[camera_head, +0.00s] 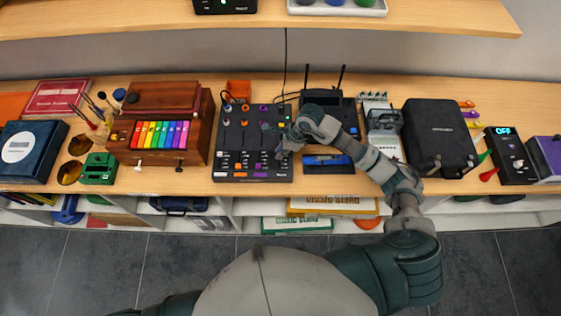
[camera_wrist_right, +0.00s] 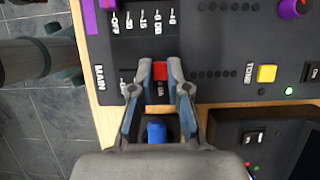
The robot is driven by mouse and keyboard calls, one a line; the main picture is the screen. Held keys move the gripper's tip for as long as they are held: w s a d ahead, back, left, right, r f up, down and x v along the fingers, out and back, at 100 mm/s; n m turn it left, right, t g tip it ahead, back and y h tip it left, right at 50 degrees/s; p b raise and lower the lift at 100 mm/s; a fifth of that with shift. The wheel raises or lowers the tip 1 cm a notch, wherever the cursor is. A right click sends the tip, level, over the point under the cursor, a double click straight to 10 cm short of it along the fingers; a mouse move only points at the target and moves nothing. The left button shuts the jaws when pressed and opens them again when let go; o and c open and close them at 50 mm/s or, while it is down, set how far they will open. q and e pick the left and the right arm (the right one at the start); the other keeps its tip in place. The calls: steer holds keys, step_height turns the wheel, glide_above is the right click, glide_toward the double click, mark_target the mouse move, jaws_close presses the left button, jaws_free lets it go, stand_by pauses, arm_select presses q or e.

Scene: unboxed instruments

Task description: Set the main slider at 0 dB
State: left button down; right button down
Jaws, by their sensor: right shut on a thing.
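The mixer (camera_head: 228,152) is a dark panel with knobs and sliders on the wooden shelf. In the right wrist view its panel (camera_wrist_right: 215,30) shows the word MAIN near one edge. A red slider cap (camera_wrist_right: 160,70) sits between the fingertips of my right gripper (camera_wrist_right: 158,87), which is shut on it. White lettering next to the cap is partly covered by the fingers, so I cannot tell the exact slider setting. In the head view my right gripper (camera_head: 284,150) is at the mixer's right side. My left gripper is out of view.
A black device with two antennas (camera_head: 320,105) stands right of the mixer, close to my right arm. A wooden instrument with rainbow keys (camera_head: 160,135) is on the left. A black case (camera_head: 437,135) stands further right. A yellow button (camera_wrist_right: 266,73) is near the gripper.

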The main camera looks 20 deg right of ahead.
steer(key=shift+d, duration=0.1)
steer(key=c, duration=1.1)
jaws_free()
steer(key=shift+d, duration=0.15)
steer(key=shift+d+r, duration=0.1)
steer(key=shift+r, duration=0.1)
steer(key=v, duration=1.1)
steer(key=shift+d+r, duration=0.15)
steer(key=shift+d, duration=0.1)
